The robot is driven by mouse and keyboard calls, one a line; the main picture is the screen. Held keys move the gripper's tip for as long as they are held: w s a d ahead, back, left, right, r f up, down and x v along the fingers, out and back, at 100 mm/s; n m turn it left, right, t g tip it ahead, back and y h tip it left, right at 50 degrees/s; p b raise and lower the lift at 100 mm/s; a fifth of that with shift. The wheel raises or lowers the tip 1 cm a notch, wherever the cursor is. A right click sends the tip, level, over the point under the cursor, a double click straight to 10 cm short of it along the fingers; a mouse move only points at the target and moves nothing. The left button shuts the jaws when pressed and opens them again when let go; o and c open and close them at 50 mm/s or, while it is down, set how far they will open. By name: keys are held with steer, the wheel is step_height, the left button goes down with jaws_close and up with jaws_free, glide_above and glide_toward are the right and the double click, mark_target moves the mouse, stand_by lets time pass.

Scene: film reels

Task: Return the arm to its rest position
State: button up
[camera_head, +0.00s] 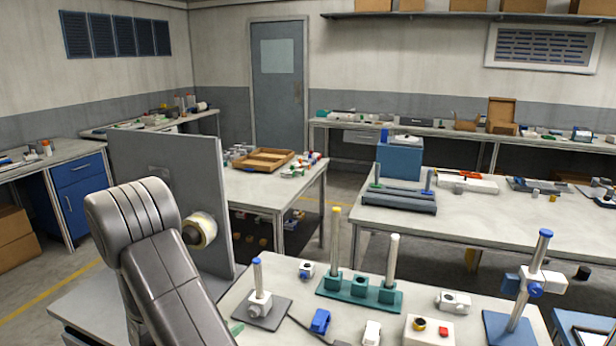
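My arm (165,265) rises from the bottom edge at the lower left, bent at a thick grey joint. My gripper is not visible, so whether it is open or holds anything does not show. A cream and yellow roll (204,228) with a dark end shows just right of my arm, in front of an upright grey panel (222,185). My arm hides part of the panel, and I cannot tell how the roll is held.
The near bench (270,328) carries a green base (335,292) with two posts, a blue-tipped post (258,275) and a taller blue-topped stand (530,275). A wooden tray (262,160) sits on the table behind the panel. Floor shows between the tables.

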mark_target(253, 315)
steer(key=v, duration=0.5)
steer(key=x, duration=1.4)
steer(key=shift+w+d+f+p, duration=0.15)
steer(key=shift+w+f+p, duration=0.1)
steer(key=shift+f+p, duration=0.1)
steer(key=shift+m+b, duration=0.3)
steer(key=shift+b, duration=0.25)
steer(key=shift+s+y+b, duration=0.15)
steer(key=shift+y+b, duration=0.25)
steer(key=shift+b, duration=0.05)
steer(key=m+y+b, duration=0.1)
steer(key=b, duration=0.2)
steer(key=m+b, duration=0.2)
steer(key=b, duration=0.1)
steer(key=shift+d+t+y, duration=0.2)
steer(key=shift+t+y, duration=0.2)
steer(key=m+y+b, duration=0.1)
steer(key=b, duration=0.3)
steer(key=m+t+y+b, duration=0.1)
steer(key=m+b, duration=0.1)
steer(key=b, duration=0.3)
steer(key=shift+s+d+f+m, duration=0.1)
steer(key=shift+d+m, duration=0.1)
steer(key=shift+m, duration=0.1)
steer(key=p+v, duration=0.1)
steer(key=v, duration=1)
steer(key=shift+a, duration=0.1)
